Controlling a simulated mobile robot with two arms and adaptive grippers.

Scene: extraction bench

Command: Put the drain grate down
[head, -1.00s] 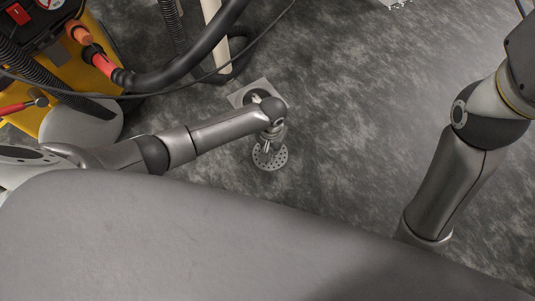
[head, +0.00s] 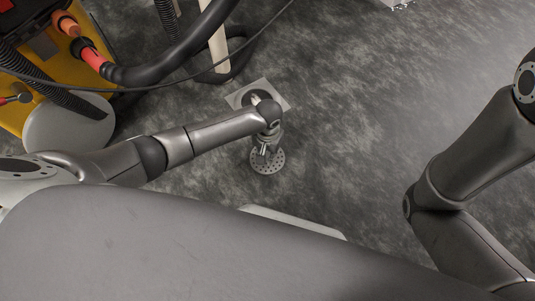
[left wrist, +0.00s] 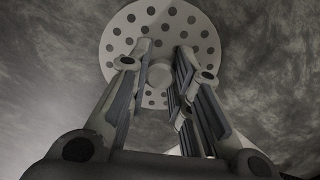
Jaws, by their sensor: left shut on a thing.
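The drain grate (head: 267,162) is a round light-grey disc with many holes, at mid-picture in the head view, over the dark floor. My left gripper (head: 265,149) points down at its middle. In the left wrist view the grate (left wrist: 160,22) fills the top centre, and the left gripper (left wrist: 158,82) is shut on its central knob (left wrist: 160,74). I cannot tell whether the grate touches the floor. A square drain frame (head: 281,100) with a dark round opening lies just behind, partly hidden by my left arm. My right gripper is out of view.
A yellow machine (head: 32,112) with hoses stands at the upper left. A thick black hose (head: 165,72) and a thin cable cross towards it. A pale upright pole (head: 218,45) stands behind the drain. The floor (head: 360,120) to the right is clear.

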